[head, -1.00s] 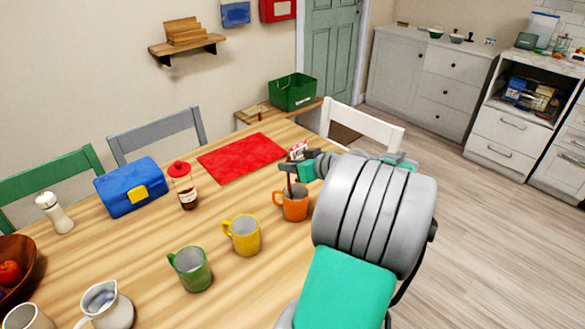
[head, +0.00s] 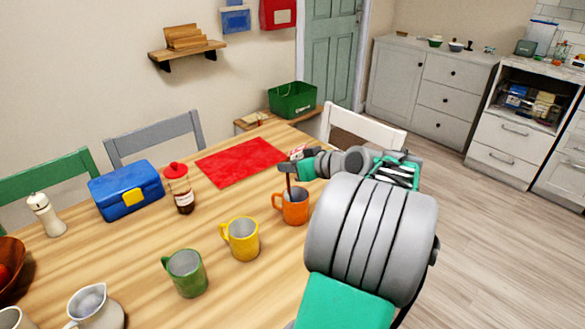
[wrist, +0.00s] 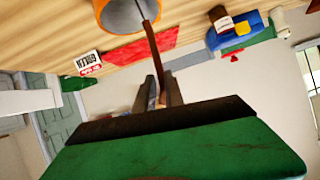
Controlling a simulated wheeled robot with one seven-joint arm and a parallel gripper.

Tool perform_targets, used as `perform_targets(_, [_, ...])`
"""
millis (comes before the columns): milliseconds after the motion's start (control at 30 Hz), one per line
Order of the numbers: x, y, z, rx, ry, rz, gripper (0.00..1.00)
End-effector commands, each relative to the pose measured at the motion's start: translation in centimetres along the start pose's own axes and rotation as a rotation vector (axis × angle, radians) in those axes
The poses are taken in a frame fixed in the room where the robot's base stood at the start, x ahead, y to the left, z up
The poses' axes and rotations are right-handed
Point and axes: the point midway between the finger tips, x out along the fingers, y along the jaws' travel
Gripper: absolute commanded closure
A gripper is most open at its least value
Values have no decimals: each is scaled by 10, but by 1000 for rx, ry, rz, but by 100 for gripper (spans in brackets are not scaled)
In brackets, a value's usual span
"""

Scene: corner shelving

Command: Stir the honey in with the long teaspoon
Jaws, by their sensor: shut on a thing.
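The orange mug (head: 294,207) stands upright near the table's right edge; its rim also shows at the top of the wrist view (wrist: 125,14). The long teaspoon (head: 289,181) stands in the mug, its lower end hidden inside. In the wrist view its brown shaft (wrist: 152,42) runs from my gripper (wrist: 159,92) into the mug's mouth. My gripper is shut on the spoon's upper part, above the mug. I cannot see the mug's contents. A jar with a red lid and dark brown contents (head: 183,200) stands at the left, closed; I cannot tell whether it holds honey.
A yellow mug (head: 242,241) and a green mug (head: 186,274) stand left of the orange one. A red mat (head: 240,162) lies behind. A blue box (head: 126,188) is far left. A white card with red and black print (wrist: 88,63) is near my gripper. A white chair (head: 372,127) stands behind.

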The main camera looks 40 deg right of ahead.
Motion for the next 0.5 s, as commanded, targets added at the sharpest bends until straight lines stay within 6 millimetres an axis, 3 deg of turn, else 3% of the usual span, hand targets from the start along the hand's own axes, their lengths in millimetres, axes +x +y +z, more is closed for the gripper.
perform_targets(167, [-1,10,-1,1,0,1,100])
perform_targets(500, [-2,11,-2,1,0,0,100])
